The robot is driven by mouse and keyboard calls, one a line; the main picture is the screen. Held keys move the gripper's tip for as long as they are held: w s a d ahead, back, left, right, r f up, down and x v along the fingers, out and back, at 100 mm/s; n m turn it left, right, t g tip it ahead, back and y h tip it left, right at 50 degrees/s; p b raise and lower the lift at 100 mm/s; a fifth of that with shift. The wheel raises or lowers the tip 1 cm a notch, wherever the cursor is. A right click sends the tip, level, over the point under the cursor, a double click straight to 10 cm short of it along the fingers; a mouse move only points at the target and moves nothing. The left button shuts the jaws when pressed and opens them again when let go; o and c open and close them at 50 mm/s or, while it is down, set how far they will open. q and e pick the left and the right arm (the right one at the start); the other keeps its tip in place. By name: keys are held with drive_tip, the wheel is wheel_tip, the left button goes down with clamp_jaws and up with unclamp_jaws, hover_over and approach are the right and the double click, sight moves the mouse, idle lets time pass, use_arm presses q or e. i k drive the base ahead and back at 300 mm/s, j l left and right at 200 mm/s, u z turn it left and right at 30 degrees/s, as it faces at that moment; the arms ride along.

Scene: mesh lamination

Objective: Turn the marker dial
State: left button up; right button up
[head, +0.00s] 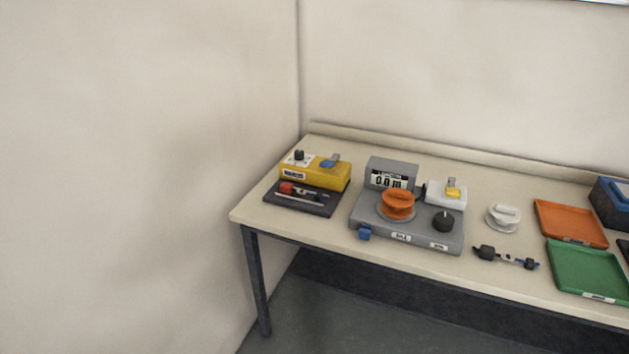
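A yellow box (330,178) with a small white label on its front stands at the left end of the table; the label is too small to read surely. A black knob (299,154) sits on a white plate (291,161) on the box's top left, and looks like the marker dial. A blue lever-like part (329,163) is on the box's top right. Another black knob (443,222) is on the grey device to the right. Which way either knob points is too small to tell. Neither of my grippers is in view.
A dark tray (323,207) with small tools lies before the yellow box. The grey device (377,232) carries an orange spool (398,203) and a display. A white spool (503,216), orange tray (584,230) and green tray (585,265) are right. Walls stand left and behind.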

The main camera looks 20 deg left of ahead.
sight(299, 155)
drive_tip(key=i+u, duration=0.1)
drive_tip(key=u, duration=2.1)
drive_tip(key=i+l, duration=0.15)
drive_tip(key=l, duration=0.3)
drive_tip(key=i+l, duration=0.1)
drive_tip(key=l, duration=0.35)
drive_tip(key=u, duration=0.05)
